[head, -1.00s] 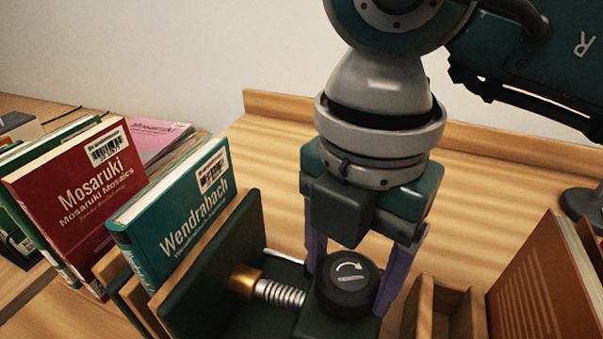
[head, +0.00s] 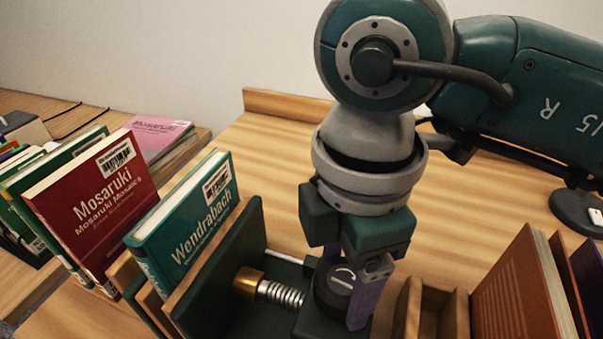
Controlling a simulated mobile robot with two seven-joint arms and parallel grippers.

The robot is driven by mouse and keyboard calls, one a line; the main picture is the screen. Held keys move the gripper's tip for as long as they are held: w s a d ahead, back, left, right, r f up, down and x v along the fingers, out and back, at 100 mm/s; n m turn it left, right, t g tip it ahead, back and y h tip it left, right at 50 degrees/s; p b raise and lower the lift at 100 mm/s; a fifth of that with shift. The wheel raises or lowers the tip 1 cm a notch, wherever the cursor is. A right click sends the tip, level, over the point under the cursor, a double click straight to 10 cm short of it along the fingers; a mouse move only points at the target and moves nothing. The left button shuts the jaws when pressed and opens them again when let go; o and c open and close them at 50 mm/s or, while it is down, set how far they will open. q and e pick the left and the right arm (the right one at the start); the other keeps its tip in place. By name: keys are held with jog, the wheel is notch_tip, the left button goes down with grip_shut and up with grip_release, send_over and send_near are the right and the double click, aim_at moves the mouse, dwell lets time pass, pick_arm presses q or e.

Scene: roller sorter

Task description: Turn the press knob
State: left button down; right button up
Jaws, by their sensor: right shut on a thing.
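The press knob (head: 342,281) is a round black knob with a white curved arrow on its top. It sits on the dark green press (head: 232,285), beside a brass nut and a coiled spring (head: 283,293). My right gripper (head: 344,285) points down from above and is shut on the knob. One purple finger stands in front of the knob and hides part of it; the other is mostly hidden behind. My left gripper is not in view.
A teal book (head: 190,222) and a red book (head: 92,207) stand to the left of the press. A wooden divider (head: 428,310) and an orange book (head: 522,290) are on the right. The table behind my gripper is clear.

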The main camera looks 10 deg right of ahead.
aim_at(344, 279)
dwell(0.4)
jog(key=o, duration=1.3)
jog(key=shift+o, duration=0.2)
jog(key=shift+r, duration=0.1)
notch_tip(344, 279, up, 10)
